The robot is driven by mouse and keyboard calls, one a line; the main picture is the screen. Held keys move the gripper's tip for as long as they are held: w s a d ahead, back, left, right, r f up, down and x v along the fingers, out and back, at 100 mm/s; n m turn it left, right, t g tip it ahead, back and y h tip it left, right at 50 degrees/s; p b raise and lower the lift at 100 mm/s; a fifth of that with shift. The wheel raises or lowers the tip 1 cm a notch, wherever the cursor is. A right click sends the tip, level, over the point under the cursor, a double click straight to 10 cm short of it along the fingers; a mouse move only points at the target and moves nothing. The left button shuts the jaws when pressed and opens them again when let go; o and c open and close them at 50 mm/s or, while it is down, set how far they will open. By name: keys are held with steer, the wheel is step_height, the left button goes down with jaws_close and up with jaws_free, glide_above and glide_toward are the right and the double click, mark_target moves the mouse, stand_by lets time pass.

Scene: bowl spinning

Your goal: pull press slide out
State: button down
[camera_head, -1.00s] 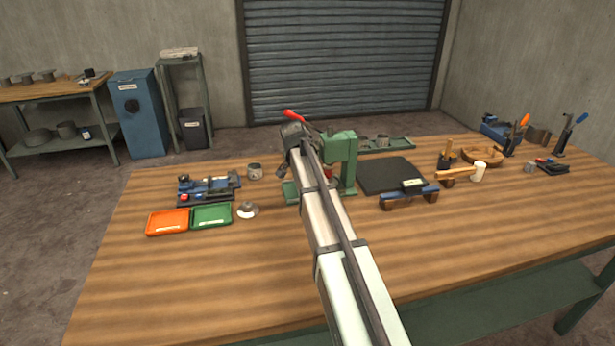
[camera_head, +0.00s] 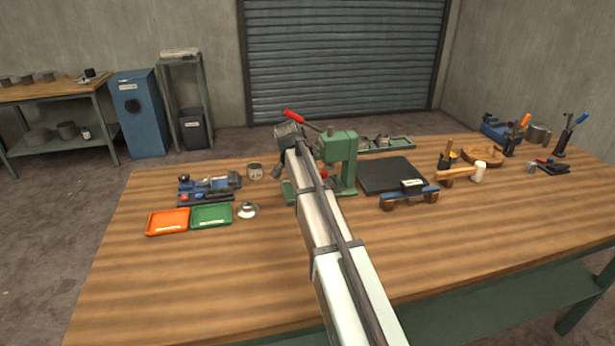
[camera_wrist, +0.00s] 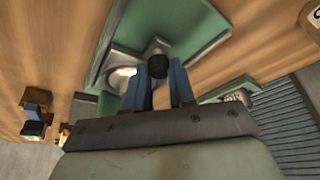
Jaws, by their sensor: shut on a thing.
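The green press (camera_head: 340,147), with a red-tipped lever (camera_head: 293,116), stands near the middle of the workbench, partly hidden behind my arm. In the wrist view, the press's green base (camera_wrist: 205,22) surrounds a pale grey plate, which looks like the slide (camera_wrist: 130,62), with a shiny round part on it. A black knob (camera_wrist: 158,46) stands at the tips of my gripper's blue fingers (camera_wrist: 159,68). My gripper is shut on this knob; the fingers hide its lower part. The head view does not show the fingertips clearly.
An orange tray (camera_head: 167,222), a green tray (camera_head: 212,215) and a small metal cone (camera_head: 248,210) lie left of the press. A blue-and-black fixture (camera_head: 207,189) stands behind them. A black mat (camera_head: 392,174) lies to the right. The bench front is clear.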

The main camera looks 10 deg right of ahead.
steer(key=a, duration=0.8)
steer(key=shift+a, duration=0.15)
steer(key=c, duration=0.9)
jaws_free()
steer(key=shift+c, duration=0.2)
steer(key=v, duration=1.4)
